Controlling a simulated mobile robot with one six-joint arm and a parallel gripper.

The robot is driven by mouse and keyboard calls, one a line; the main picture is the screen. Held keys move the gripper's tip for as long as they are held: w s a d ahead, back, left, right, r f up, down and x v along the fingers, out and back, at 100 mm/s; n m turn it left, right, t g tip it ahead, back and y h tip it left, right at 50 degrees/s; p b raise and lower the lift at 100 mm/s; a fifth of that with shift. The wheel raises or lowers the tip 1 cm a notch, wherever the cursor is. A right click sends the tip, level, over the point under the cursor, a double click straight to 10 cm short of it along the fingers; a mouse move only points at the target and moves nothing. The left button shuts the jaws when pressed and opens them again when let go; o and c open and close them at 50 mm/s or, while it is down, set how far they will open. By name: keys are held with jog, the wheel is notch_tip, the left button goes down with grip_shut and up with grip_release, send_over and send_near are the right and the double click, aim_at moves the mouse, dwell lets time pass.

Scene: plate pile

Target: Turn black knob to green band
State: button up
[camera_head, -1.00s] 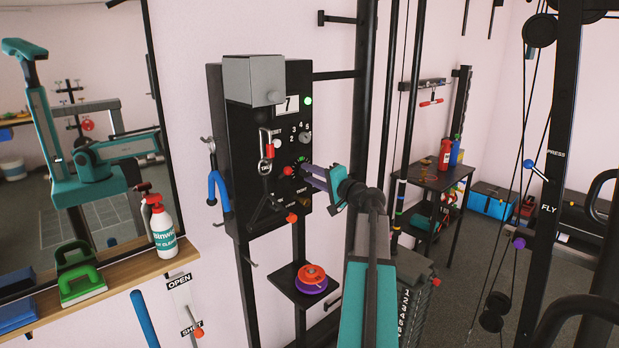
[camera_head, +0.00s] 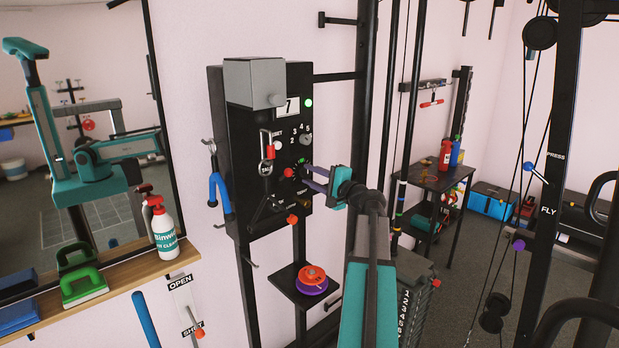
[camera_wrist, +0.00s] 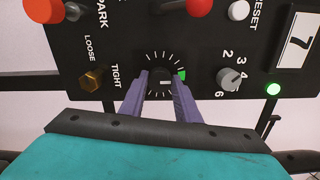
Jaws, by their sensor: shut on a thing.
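The black knob (camera_wrist: 162,82) is on the black panel, inside a ring of white tick marks. A small pale mark shows on its face. The green band (camera_wrist: 182,74) is a short arc at the right of that ring in the wrist view. My gripper (camera_wrist: 161,79) has one purple finger on each side of the knob and is shut on it. In the head view my gripper (camera_head: 304,174) reaches the panel from the right, and its fingers and wrist hide most of the knob.
A grey selector knob (camera_wrist: 230,79) and a lit green lamp (camera_wrist: 273,88) lie right of the black knob in the wrist view. A brass hex knob (camera_wrist: 92,79) lies left. A red knob (camera_wrist: 199,7) is above. A small shelf (camera_head: 289,289) with discs stands below the panel.

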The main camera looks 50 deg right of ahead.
jog(key=shift+d+r, duration=0.1)
jog(key=shift+r, duration=0.15)
jog(key=o, duration=1)
jog(key=shift+w+f, duration=0.1)
jog(key=shift+o, duration=0.2)
jog(key=shift+f, duration=0.1)
jog(key=s+a+b, duration=0.1)
jog(key=s+b, duration=0.2)
jog(key=s, duration=1.1)
